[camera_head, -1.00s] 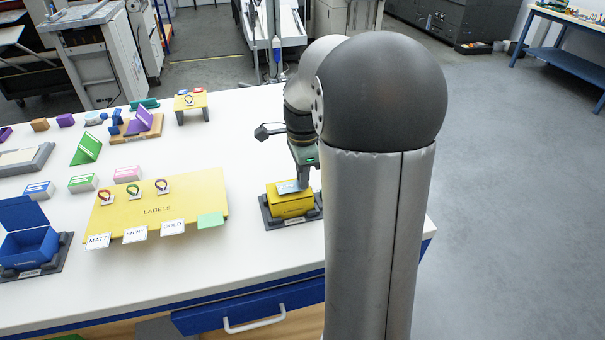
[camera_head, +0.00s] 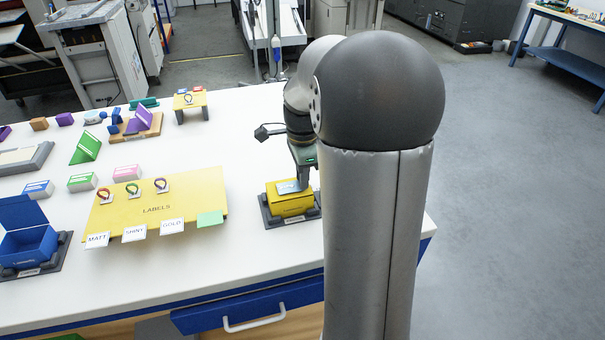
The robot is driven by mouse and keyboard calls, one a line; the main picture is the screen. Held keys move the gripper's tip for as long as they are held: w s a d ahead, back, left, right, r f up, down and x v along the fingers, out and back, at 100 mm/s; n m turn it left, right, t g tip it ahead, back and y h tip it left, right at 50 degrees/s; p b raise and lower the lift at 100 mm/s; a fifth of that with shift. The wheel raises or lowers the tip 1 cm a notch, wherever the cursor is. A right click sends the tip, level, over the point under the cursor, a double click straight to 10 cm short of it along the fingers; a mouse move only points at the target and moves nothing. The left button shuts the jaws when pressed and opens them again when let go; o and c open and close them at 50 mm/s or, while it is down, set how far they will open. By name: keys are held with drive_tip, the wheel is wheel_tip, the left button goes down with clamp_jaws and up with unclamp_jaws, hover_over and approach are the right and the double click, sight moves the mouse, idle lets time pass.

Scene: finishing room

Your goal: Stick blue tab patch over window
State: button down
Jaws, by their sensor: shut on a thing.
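A yellow box (camera_head: 291,206) sits in a dark holder (camera_head: 266,211) near the table's right side. A pale blue-grey flat piece (camera_head: 288,187) lies on or just over the box top; I cannot tell whether it is the patch, the window or both. My gripper (camera_head: 302,186) points down at the right end of this piece, shut, with its fingertips partly hidden. No blue tab shows clearly at the fingers.
My arm hides the table to the right of the box. An open blue box (camera_head: 28,243) stands far left. Green (camera_head: 83,182) and pink (camera_head: 126,173) blocks stand behind the board. The front strip of table is clear.

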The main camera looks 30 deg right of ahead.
drive_tip(key=shift+f, duration=0.4)
idle(0.8)
drive_tip(key=shift+r, duration=0.15)
idle(0.3)
drive_tip(key=c, duration=0.9)
unclamp_jaws()
drive_tip(key=shift+r, duration=0.1)
drive_tip(key=shift+r, duration=0.1)
drive_tip(key=shift+r+p, duration=3.15)
drive_tip(key=shift+r, duration=0.85)
